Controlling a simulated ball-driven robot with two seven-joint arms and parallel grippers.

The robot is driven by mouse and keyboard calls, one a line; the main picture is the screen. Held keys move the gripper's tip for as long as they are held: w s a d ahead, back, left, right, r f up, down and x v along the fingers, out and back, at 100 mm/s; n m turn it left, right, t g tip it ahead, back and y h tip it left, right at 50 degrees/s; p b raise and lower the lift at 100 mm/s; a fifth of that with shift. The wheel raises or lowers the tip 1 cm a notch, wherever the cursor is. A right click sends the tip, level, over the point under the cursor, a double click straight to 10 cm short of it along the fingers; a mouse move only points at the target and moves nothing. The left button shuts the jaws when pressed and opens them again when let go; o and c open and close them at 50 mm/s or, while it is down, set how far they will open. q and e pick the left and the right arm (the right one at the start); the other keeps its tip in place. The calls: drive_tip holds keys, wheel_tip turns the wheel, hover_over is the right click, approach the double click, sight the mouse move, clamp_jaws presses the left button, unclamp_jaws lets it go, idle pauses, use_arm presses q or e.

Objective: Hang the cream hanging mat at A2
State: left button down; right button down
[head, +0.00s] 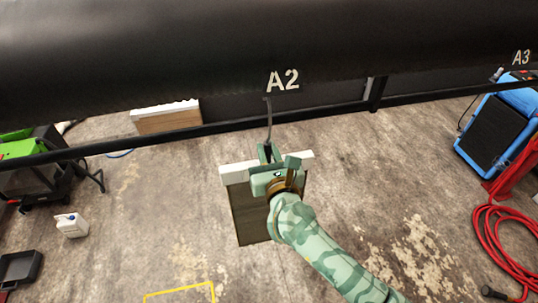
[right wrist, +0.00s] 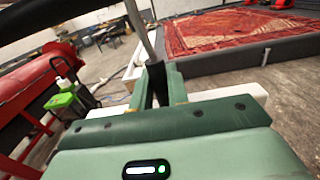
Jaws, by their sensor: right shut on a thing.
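The hanging mat shows in the head view as a cream bar (head: 236,173) with a dark brown panel (head: 250,218) below it. In the right wrist view the pale bar (right wrist: 245,94) lies behind the gripper. My green right gripper (head: 267,153) is shut on a dark piece at the foot of a thin grey rod (head: 269,122), above the bar. The rod also shows in the right wrist view (right wrist: 139,30), rising from between the fingers (right wrist: 157,78). Its upper end is just below the A2 label (head: 282,81); I cannot tell whether it bears on anything there. My left gripper is not in view.
A thick black beam (head: 150,50) crosses the top, with the A3 label (head: 521,57) at right. A thin dark rail (head: 190,132) runs below it. A red hose (head: 500,235) and a blue machine (head: 495,135) stand right. A white jug (head: 70,225) stands left.

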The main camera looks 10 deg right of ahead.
idle(0.4)
drive_tip(key=shift+w+f+b, duration=0.1)
drive_tip(key=shift+f+b, duration=1.75)
drive_tip(key=shift+f, duration=0.2)
drive_tip(key=c, duration=1.4)
unclamp_jaws()
drive_tip(key=shift+o, duration=0.6)
drive_tip(key=s+b, duration=0.1)
drive_tip(key=s, duration=1.5)
drive_tip(key=shift+s+d, duration=0.2)
drive_tip(key=shift+s, duration=0.05)
